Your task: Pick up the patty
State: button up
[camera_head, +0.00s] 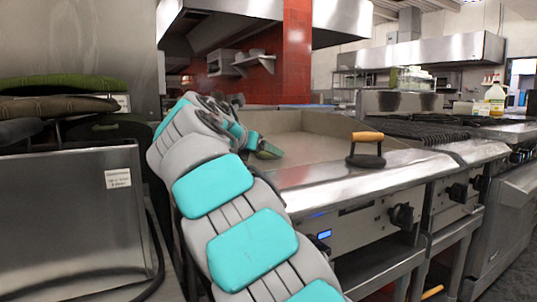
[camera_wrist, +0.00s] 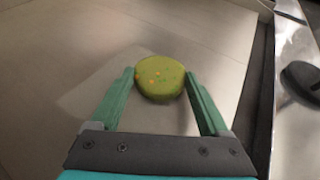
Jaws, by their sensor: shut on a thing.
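The patty (camera_wrist: 160,79) is a round, yellow-green disc with small orange and green specks. In the wrist view it sits between the tips of my gripper's two green fingers (camera_wrist: 161,85), and my gripper is shut on it. The flat griddle (camera_wrist: 60,55) spreads beneath the patty. How far the patty is above that surface is hard to tell. In the head view my gripper (camera_head: 262,148) is over the left part of the griddle (camera_head: 310,145), and I cannot clearly make out the patty there.
A black press with a wooden handle (camera_head: 367,137) stands on the griddle's front right edge. A burner range (camera_head: 420,128) is farther right, with a bottle (camera_head: 494,98) behind it. A steel cabinet (camera_head: 70,225) is at the left. The griddle's middle is clear.

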jog(key=c, duration=0.7)
jog(key=shift+o, duration=0.2)
jog(key=shift+r, duration=0.1)
notch_tip(320, 180, up, 9)
jog(key=p, duration=0.6)
jog(key=shift+r+p, duration=0.45)
jog(key=shift+p, duration=0.1)
